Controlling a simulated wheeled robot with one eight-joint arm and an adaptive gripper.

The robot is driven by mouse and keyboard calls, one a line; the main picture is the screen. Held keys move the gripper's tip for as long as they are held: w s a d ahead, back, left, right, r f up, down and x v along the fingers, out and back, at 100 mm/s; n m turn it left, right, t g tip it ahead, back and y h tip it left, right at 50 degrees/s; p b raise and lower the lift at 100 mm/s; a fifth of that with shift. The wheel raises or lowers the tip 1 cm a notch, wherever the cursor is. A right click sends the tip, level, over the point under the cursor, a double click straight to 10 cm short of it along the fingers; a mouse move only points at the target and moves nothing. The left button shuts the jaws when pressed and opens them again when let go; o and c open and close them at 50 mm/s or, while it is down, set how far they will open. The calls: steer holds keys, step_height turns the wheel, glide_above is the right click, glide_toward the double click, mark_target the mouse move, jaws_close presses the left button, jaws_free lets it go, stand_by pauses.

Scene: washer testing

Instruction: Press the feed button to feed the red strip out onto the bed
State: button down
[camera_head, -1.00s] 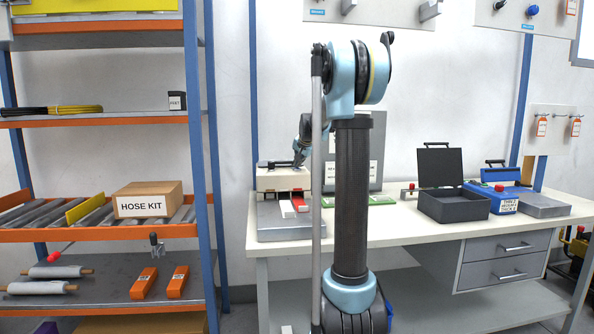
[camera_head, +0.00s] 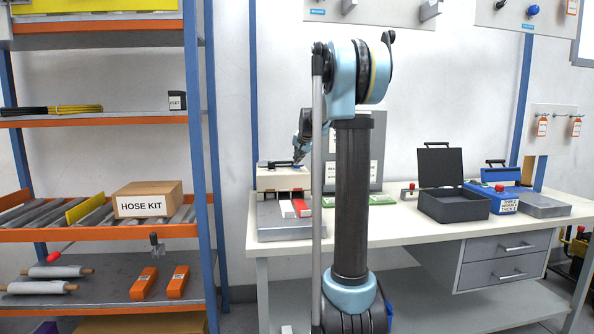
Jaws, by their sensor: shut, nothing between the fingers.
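The feeder (camera_head: 268,182) is a cream box at the left end of the workbench, above a grey bed (camera_head: 268,222). A white strip (camera_head: 286,209) and a red strip (camera_head: 301,208) come out of its front side by side and lie over the bed. My gripper (camera_head: 298,161) is shut and empty, its tip pointing down at the top right of the feeder. The tip covers the spot where a button might be. I cannot tell whether it touches or presses anything. My arm column hides the area just right of the feeder.
A grey sign panel (camera_head: 371,135) stands behind my arm. Green pieces (camera_head: 381,199), an open dark case (camera_head: 455,205) and a blue labelled box (camera_head: 505,204) are further right on the workbench (camera_head: 420,230). A shelf rack (camera_head: 212,160) stands at the left.

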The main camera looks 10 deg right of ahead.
steer(key=shift+r, duration=2.45)
steer(key=s+f+n+g, duration=0.2)
steer(key=s+f, duration=0.8)
steer(key=s, duration=0.9)
steer(key=s+f+n+g, duration=0.2)
steer(key=s+f, duration=0.9)
steer(key=s, duration=0.7)
steer(key=s+f+n+g+h, duration=0.1)
steer(key=s+f+n+g, duration=0.2)
steer(key=s+f, duration=0.7)
steer(key=s+n, duration=0.1)
steer(key=s, duration=0.8)
steer(key=shift+s+a+f, duration=0.3)
steer(key=shift+w+f, duration=0.2)
steer(key=shift+w, duration=0.3)
